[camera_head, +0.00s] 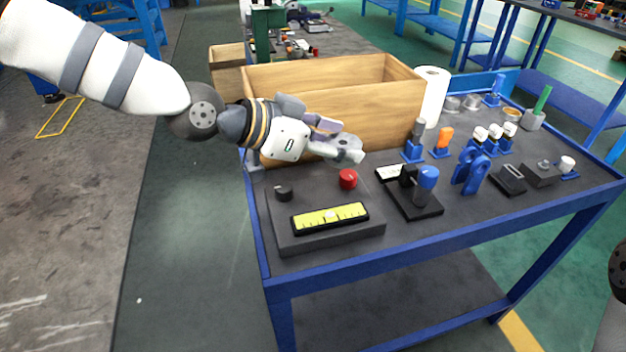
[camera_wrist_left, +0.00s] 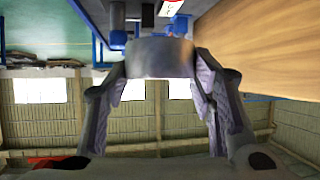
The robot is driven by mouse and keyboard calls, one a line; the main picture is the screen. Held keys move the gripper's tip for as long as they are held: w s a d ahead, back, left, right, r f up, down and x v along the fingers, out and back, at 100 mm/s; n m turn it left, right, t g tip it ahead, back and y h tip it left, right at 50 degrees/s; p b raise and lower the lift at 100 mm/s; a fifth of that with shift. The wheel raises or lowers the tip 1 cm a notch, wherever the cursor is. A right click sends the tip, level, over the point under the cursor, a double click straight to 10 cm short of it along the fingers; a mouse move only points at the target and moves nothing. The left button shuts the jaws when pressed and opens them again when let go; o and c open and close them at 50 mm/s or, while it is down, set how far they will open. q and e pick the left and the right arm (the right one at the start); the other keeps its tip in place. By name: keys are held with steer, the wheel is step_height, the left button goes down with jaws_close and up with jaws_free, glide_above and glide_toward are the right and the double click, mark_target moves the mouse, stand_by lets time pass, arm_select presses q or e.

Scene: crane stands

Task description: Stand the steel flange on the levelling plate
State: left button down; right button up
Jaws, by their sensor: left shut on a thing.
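The steel flange (camera_head: 347,142) is a grey metal ring-like piece between the fingers of my left gripper (camera_head: 338,139). It also shows as a grey band between the fingertips in the left wrist view (camera_wrist_left: 160,57). The gripper is shut on it and holds it in the air in front of the wooden box. The levelling plate (camera_head: 312,192) is a dark grey slab at the table's front left corner. It carries a yellow level (camera_head: 330,216), a red knob (camera_head: 348,179) and a black knob (camera_head: 284,192). The flange appears above and behind the plate, apart from it. My right gripper is out of view.
The wooden box (camera_head: 340,95) stands close behind my left gripper. A black stand with a blue-topped tool (camera_head: 427,180) is right of the plate. Blue clamps (camera_head: 470,172), a paper roll (camera_head: 432,95) and several small holders fill the table's right side.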

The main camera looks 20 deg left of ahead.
arm_select(q)
glide_above(312, 196)
step_height(312, 196, down, 5)
steer(key=shift+w+f+b, duration=0.1)
steer(key=shift+b, duration=0.2)
step_height(312, 196, down, 4)
steer(key=shift+r+b, duration=0.2)
steer(key=shift+b, duration=0.15)
steer(key=shift+r, duration=0.2)
steer(key=shift+f, duration=0.1)
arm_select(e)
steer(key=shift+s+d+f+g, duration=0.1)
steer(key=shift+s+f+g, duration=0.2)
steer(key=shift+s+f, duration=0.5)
arm_select(q)
steer(key=c, duration=1.2)
jaws_free()
steer(key=shift+f, duration=0.15)
steer(key=o, duration=0.5)
